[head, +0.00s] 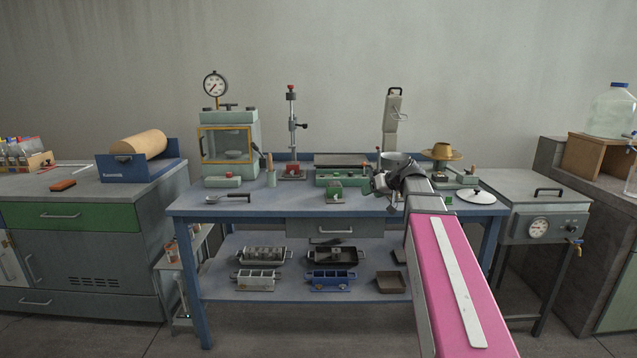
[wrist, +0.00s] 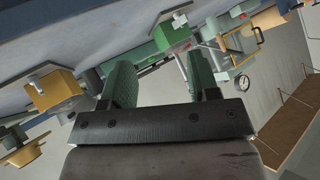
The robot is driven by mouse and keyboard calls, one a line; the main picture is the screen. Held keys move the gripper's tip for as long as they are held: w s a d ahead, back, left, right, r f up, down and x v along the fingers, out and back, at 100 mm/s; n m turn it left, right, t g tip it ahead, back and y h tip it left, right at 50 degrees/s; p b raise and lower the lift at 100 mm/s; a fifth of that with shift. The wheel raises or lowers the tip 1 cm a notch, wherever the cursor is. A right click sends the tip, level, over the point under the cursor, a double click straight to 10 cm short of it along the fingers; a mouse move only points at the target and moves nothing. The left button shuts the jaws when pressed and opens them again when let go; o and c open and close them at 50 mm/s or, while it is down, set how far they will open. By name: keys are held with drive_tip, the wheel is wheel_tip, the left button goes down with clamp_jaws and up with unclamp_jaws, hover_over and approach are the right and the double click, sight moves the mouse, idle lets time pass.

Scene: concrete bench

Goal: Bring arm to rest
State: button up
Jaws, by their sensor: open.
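My arm, with its pink link, reaches from the lower right of the head view over the blue bench (head: 270,207). My gripper (head: 378,186) is above the right half of the bench top, in front of the bench devices. In the wrist view its two green fingers (wrist: 160,64) stand apart with nothing held between them. The wrist picture is strongly tilted, with bench items beyond the fingers. In the head view, my wrist hides part of the bench behind it.
A green-based device (head: 340,179) and a small green block (head: 335,193) are left of the gripper. A white lid (head: 477,197) lies to the right. A ladle (head: 230,198) lies at the left. Moulds (head: 331,280) fill the lower shelf. The front left bench top is mostly clear.

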drive_tip(key=s+f+m+g+h, duration=0.2)
drive_tip(key=s+f+g+h, duration=0.1)
drive_tip(key=s+f, duration=0.9)
drive_tip(key=s+f+m+g+h, duration=0.2)
drive_tip(key=s+f+g+h, duration=0.2)
drive_tip(key=s+f, duration=0.9)
wheel_tip(320, 180, down, 7)
drive_tip(key=shift+s+a, duration=0.2)
drive_tip(key=shift+a, duration=0.05)
drive_tip(key=shift+c, duration=0.3)
